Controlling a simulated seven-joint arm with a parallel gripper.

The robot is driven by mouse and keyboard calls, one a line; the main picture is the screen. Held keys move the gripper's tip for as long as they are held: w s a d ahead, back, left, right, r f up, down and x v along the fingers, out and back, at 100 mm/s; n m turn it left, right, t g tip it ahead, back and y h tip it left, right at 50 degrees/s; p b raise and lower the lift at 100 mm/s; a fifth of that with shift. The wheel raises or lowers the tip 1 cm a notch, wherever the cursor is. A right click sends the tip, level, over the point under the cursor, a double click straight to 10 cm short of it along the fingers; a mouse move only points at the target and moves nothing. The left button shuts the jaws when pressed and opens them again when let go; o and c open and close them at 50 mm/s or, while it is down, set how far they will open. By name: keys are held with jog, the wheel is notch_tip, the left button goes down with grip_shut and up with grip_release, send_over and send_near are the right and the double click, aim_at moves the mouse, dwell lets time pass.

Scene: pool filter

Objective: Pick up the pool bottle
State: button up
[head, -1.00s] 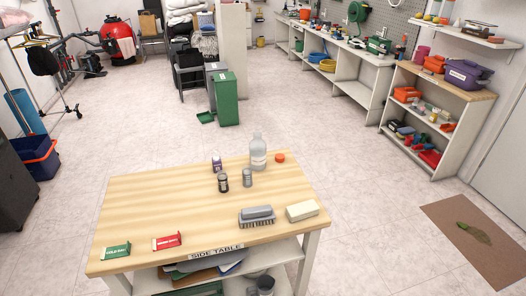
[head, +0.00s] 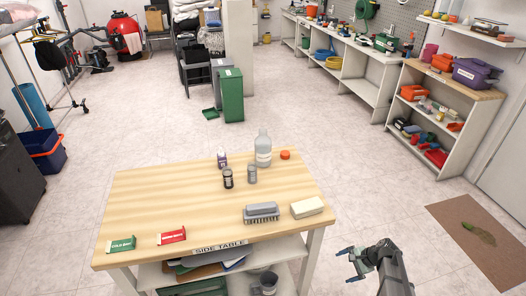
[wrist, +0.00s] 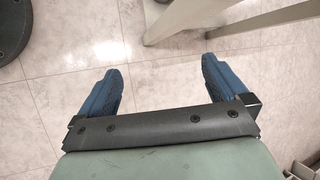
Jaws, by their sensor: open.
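A large pale translucent bottle (head: 263,150) stands upright at the back right of the wooden side table (head: 150,205). A small purple-and-white bottle (head: 222,159), a dark small bottle (head: 228,178) and a grey small bottle (head: 252,174) stand close to its left and front. I cannot tell by label which one is the pool bottle. My gripper (head: 347,264) is off the table's right front corner, well apart from the bottles. In the wrist view its blue fingers (wrist: 162,66) are spread, with only floor between them.
An orange-red cap (head: 285,155) lies right of the large bottle. A grey brush (head: 261,213) and a cream block (head: 307,207) lie near the table's front right. Green (head: 121,245) and red (head: 171,236) cards lie front left.

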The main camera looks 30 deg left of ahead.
jog(key=w+a+r+m+t+y, duration=0.1)
jog(key=w+a+r+m+y, duration=0.1)
jog(key=w+a+r, duration=0.65)
jog(key=w+a+r+m+t+y, duration=0.15)
jog(key=w+a+r, duration=0.45)
jog(key=r, duration=0.6)
jog(key=w+a+r+m+y, duration=0.1)
jog(key=w+a+r+y, duration=0.2)
jog(key=w+a+r, duration=0.55)
jog(key=m+g+y, duration=0.2)
jog(key=m+y, duration=0.3)
send_near(259, 147)
jog(key=shift+t, duration=0.25)
jog(key=w+d+f, duration=0.1)
jog(key=w, duration=0.1)
jog(key=w+d+f, duration=0.1)
jog(key=f, duration=0.1)
jog(key=shift+w+d+f, duration=0.15)
jog(key=shift+w+f, duration=0.1)
jog(key=shift+w, duration=0.15)
jog(key=shift+s+a+m, duration=0.25)
jog(key=shift+a+m, duration=0.2)
jog(key=shift+a, duration=0.05)
jog(key=a, duration=0.7)
jog(key=shift+a, duration=0.4)
jog(key=shift+a+r, duration=0.15)
jog(key=shift+a, duration=2.65)
jog(key=shift+s, duration=0.1)
jog(key=c, duration=1.2)
jog(key=shift+r, duration=5)
